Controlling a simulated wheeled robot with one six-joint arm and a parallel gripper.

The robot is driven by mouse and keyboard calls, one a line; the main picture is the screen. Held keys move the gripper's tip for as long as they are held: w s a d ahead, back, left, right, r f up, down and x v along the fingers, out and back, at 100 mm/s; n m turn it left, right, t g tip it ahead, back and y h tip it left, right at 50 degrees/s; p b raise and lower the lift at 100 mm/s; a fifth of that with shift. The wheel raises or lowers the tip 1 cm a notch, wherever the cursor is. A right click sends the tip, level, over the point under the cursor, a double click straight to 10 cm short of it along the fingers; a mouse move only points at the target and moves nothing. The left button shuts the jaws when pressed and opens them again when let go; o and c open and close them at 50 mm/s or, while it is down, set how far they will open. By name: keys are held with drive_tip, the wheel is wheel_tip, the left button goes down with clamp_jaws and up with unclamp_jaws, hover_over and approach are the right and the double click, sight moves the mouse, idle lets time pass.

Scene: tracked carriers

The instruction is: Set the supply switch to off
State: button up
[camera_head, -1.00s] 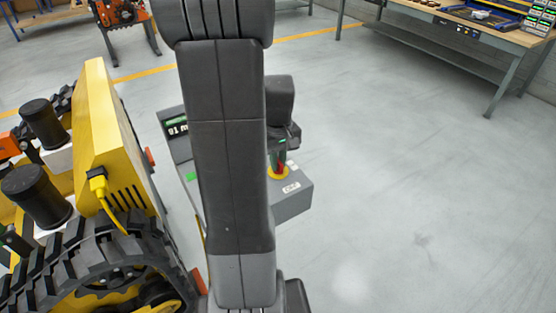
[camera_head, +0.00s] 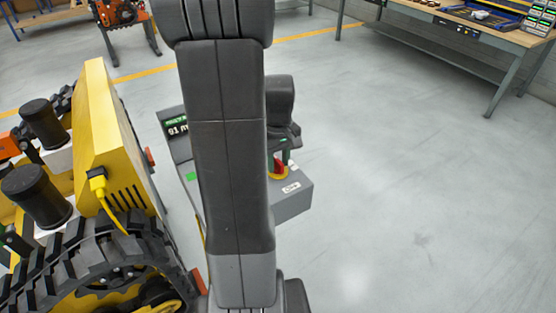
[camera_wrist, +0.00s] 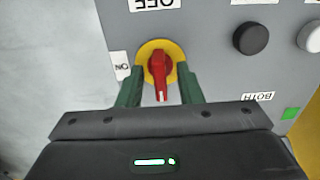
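The supply switch (camera_wrist: 159,68) is a red rotary handle on a yellow disc, on the grey panel of a control box (camera_head: 290,204). In the wrist view its white-marked end points down the picture. An upside-down OFF label (camera_wrist: 153,4) lies above the disc and an ON label (camera_wrist: 121,66) to its left. My gripper (camera_wrist: 161,84) has its dark green fingers on either side of the handle, with gaps between, so it is open. In the head view the red switch (camera_head: 279,168) shows below my gripper (camera_head: 278,160), partly covered by the fingers.
A black knob (camera_wrist: 250,38), a white knob (camera_wrist: 311,37) and a green square (camera_wrist: 290,113) sit right of the switch. A yellow tracked carrier (camera_head: 103,140) stands close on the left. My arm hides part of the box and its display (camera_head: 176,127). Floor on the right is clear.

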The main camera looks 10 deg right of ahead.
sight(278, 160)
drive_tip(key=shift+r, duration=0.1)
wheel_tip(278, 160, up, 14)
drive_tip(key=shift+f, duration=0.2)
drive_tip(key=shift+f, duration=0.1)
idle(0.4)
wheel_tip(278, 160, down, 14)
drive_tip(key=shift+r, duration=0.15)
idle(0.3)
